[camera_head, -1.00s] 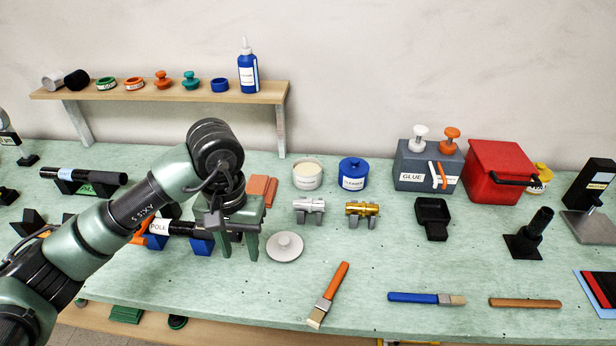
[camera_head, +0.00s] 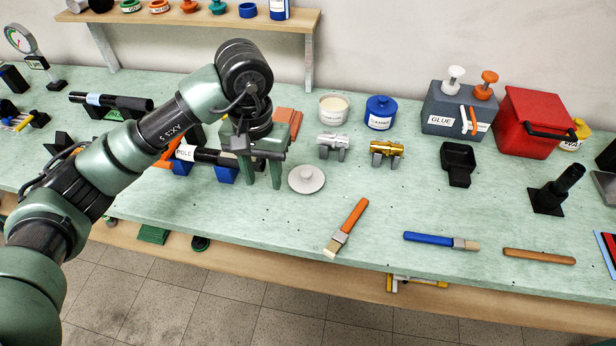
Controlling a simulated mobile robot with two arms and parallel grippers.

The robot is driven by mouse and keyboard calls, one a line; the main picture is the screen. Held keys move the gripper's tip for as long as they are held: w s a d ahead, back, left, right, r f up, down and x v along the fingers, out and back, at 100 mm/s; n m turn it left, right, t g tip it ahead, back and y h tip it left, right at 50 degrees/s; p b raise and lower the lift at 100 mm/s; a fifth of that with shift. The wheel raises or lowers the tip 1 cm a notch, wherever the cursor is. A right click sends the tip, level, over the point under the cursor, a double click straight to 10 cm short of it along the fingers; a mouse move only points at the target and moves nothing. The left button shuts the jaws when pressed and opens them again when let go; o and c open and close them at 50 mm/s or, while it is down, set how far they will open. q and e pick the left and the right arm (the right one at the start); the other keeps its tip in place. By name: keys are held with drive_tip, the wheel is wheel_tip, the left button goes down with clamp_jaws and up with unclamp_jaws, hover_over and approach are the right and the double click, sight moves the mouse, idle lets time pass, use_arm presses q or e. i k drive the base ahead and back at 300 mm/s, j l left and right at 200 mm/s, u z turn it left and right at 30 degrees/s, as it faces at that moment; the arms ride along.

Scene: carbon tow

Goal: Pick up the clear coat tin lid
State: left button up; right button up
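The clear coat tin lid (camera_head: 307,179) is a pale grey disc with a round knob on top, lying flat on the green bench. The clear coat tin (camera_head: 334,109) appears to be the white, open one behind it, with cream contents; its label is too small to read. My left gripper (camera_head: 263,184) points down just left of the lid, its two green fingers apart with nothing between them. I cannot tell how high the fingertips are above the bench. My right gripper is not in view.
A silver clamp (camera_head: 333,146) and a brass clamp (camera_head: 385,153) stand right of the lid. An orange-handled brush (camera_head: 347,228) lies in front. A blue lidded tin (camera_head: 380,113) stands behind. A dark pole (camera_head: 211,157) on blue supports lies left of my gripper.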

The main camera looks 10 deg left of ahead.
sight(303, 179)
drive_tip(key=i+j+z, duration=0.15)
drive_tip(key=j+z, duration=1.2)
drive_tip(key=i+j, duration=0.05)
drive_tip(key=j, duration=0.05)
